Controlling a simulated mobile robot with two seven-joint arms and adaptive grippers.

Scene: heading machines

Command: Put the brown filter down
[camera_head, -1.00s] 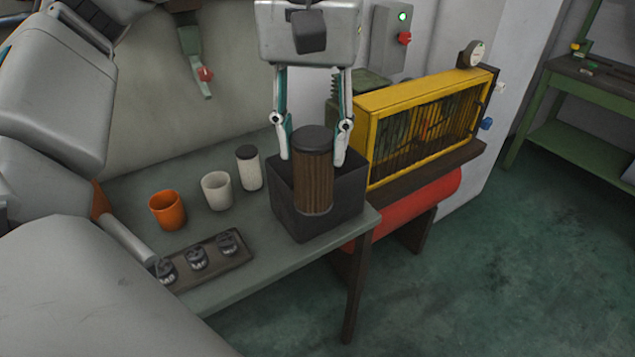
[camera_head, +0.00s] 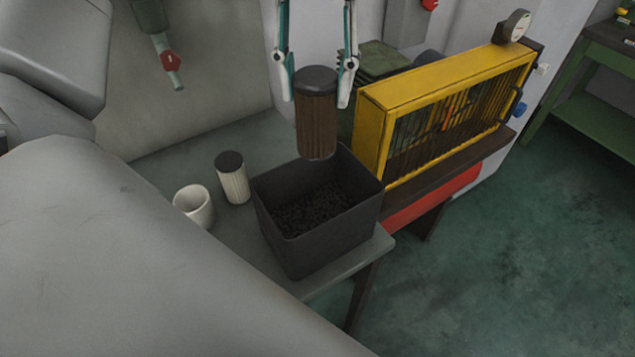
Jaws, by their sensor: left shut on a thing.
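The brown filter (camera_head: 317,122) is an upright pleated cylinder with a dark cap. My left gripper (camera_head: 316,92) is shut on it near the cap, with one finger on each side. The filter hangs above the back part of a dark open bin (camera_head: 284,243), its lower end overlapping the bin's back rim in the picture. The bin stands on the grey table and holds dark granular material. My right gripper is not in view.
A white filter with a dark cap (camera_head: 232,180) and a white cup (camera_head: 193,205) stand left of the bin on the grey table (camera_head: 220,240). A yellow caged unit (camera_head: 440,115) stands close on the right. My arm covers the table's front left.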

